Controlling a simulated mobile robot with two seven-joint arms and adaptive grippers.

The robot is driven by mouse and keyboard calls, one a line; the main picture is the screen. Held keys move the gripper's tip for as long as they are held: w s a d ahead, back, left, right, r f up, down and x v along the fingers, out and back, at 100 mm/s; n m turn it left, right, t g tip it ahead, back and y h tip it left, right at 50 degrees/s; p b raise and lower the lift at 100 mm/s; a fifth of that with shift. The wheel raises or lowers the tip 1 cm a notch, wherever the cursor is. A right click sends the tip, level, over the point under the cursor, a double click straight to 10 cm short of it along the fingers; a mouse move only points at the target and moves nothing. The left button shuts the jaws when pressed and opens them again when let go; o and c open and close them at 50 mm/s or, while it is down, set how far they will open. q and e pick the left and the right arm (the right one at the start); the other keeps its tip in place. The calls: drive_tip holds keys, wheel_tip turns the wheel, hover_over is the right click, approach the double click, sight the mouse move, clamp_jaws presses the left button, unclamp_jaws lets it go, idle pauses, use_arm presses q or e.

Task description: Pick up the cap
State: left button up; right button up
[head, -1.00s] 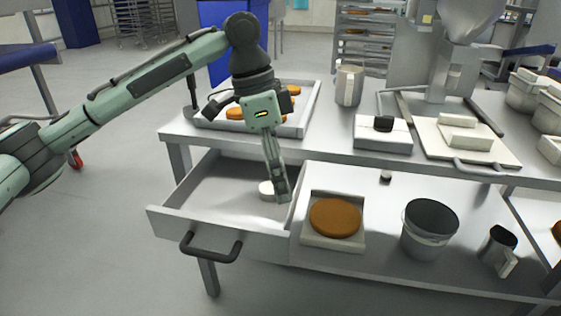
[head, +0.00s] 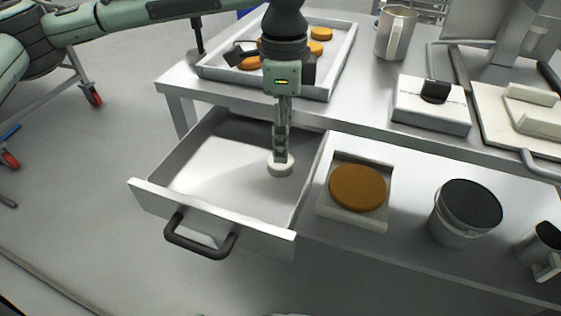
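The cap looks to be the small round white piece (head: 281,168) in the open drawer (head: 215,165), towards its right side. My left gripper (head: 280,158) points straight down into the drawer, with its fingertips at the top of the cap. The fingers line up one behind the other from this angle, so I cannot tell whether they are open or closed on the cap. They hide part of its top. My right gripper is not in view.
The drawer's front wall with a dark handle (head: 200,240) faces me. Right of the drawer, the lower shelf holds a brown round in a pale holder (head: 357,188) and a metal bucket (head: 465,215). A tray of rounds (head: 335,60) stands on the tabletop behind the arm.

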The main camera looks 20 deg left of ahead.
use_arm(q)
wheel_tip(320, 180, down, 6)
drive_tip(key=shift+r+b, duration=0.1)
drive_tip(key=shift+b, duration=0.2)
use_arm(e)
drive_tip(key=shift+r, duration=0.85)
use_arm(q)
drive_tip(key=c, duration=1)
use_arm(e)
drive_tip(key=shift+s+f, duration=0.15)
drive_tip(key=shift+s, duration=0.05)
